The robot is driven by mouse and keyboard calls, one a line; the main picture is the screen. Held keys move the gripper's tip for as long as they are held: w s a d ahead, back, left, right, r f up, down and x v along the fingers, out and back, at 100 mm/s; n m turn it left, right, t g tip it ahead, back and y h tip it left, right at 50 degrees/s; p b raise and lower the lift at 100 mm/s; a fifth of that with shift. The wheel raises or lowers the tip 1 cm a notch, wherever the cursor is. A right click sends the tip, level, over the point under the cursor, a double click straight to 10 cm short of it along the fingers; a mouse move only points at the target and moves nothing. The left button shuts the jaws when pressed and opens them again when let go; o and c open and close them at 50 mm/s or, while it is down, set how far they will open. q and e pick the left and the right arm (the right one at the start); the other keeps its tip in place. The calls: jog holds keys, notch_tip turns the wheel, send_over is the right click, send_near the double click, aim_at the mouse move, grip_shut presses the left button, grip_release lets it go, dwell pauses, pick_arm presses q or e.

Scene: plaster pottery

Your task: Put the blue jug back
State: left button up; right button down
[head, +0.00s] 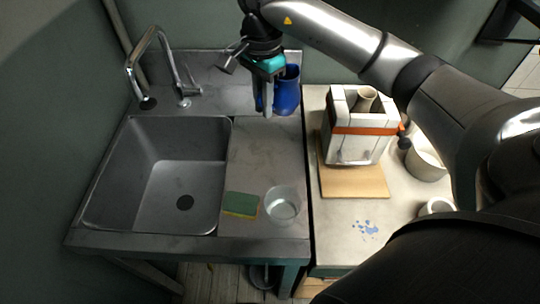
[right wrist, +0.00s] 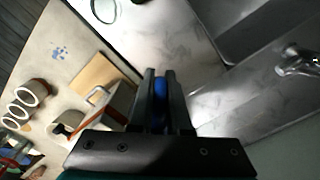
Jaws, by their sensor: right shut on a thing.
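The blue jug (head: 287,93) is at the back right of the steel sink counter, near the wall, in the head view. My right gripper (head: 267,108) points down in front of it and covers part of it. In the right wrist view a strip of blue, the jug (right wrist: 160,88), shows between the two dark fingers of the right gripper (right wrist: 160,78), which are shut on it. Whether the jug touches the counter is hard to tell. My left gripper is in neither view.
The sink basin (head: 160,180) with its tap (head: 150,60) is on the left. A green sponge (head: 240,204) and a clear bowl (head: 282,205) are at the counter front. A white mould with an orange strap (head: 357,130) stands on a wooden board (head: 350,183) on the right table.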

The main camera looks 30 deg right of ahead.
notch_tip(320, 180, down, 14)
jog(key=shift+r, duration=0.15)
jog(key=shift+f, duration=2.15)
jog(key=shift+f+b, duration=0.15)
jog(key=shift+b, duration=0.15)
jog(key=c, duration=0.9)
grip_release()
jog(key=shift+o, duration=0.2)
